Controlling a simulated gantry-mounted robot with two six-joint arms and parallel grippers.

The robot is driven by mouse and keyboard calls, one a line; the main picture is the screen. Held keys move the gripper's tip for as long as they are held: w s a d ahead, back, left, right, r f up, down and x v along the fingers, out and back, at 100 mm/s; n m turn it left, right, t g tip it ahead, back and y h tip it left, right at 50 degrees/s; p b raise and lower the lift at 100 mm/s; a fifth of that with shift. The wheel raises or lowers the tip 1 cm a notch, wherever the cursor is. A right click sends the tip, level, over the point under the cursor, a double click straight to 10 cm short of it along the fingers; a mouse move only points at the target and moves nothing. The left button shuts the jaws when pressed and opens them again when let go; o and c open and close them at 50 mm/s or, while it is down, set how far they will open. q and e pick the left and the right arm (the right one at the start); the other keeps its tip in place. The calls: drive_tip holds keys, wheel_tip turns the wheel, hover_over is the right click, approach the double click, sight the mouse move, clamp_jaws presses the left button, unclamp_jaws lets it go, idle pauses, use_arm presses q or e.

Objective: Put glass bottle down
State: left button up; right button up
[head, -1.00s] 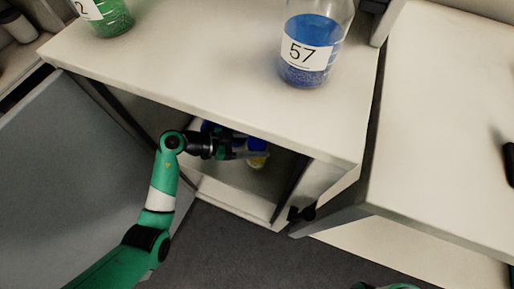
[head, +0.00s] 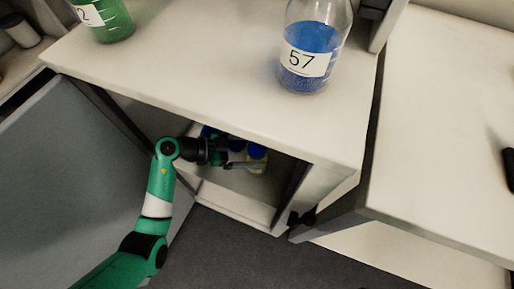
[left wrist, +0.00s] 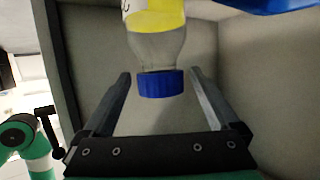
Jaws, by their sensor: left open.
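A glass bottle (head: 257,158) with a blue cap and yellow contents stands inside the open cabinet in the head view. In the left wrist view the bottle (left wrist: 156,48) shows cap downward in the picture, with its clear neck and yellow contents above. My left gripper (head: 242,164) reaches into the cabinet beside it. In the left wrist view the left gripper's fingers (left wrist: 160,85) are open, one on each side of the blue cap, with gaps between. The bottle's base is hidden. My right gripper is not in view.
Another blue item (left wrist: 265,5) is close by at the top right of the left wrist view. The cabinet top (head: 200,75) carries a blue bottle labelled 57 (head: 312,58) and a green one (head: 108,20). The grey door (head: 70,180) hangs open at left.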

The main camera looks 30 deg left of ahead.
use_arm(q)
drive_tip(key=p+v, duration=0.2)
drive_tip(key=v, duration=0.4)
drive_tip(key=shift+s+a+r, duration=0.1)
